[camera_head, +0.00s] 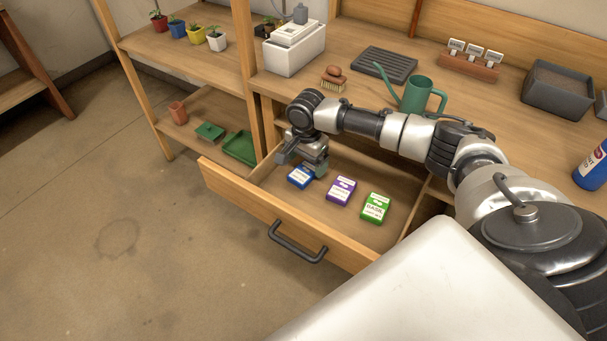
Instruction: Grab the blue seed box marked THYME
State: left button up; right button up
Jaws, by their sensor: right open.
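A blue seed box (300,177) lies in the open wooden drawer (246,206), leftmost of three boxes. Its label is too small to read for certain. A purple box (341,191) lies in the middle and a green box marked BASIL (375,208) lies to the right. My right gripper (303,163) is open and points down into the drawer, right at the blue box's far side. It partly covers the far edge of the box in this view, and I cannot tell whether the fingers touch it. My left gripper is not in view.
The drawer's front with its dark handle (297,243) sticks out over clear floor. Above is a bench with a green watering can (417,95), a brush (334,78) and a dark tray (384,65). Shelves with potted plants (196,33) stand at the left.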

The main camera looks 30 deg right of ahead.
aim_at(306, 170)
notch_tip(306, 170, down, 3)
jog(key=shift+f, duration=0.15)
jog(key=c, duration=1)
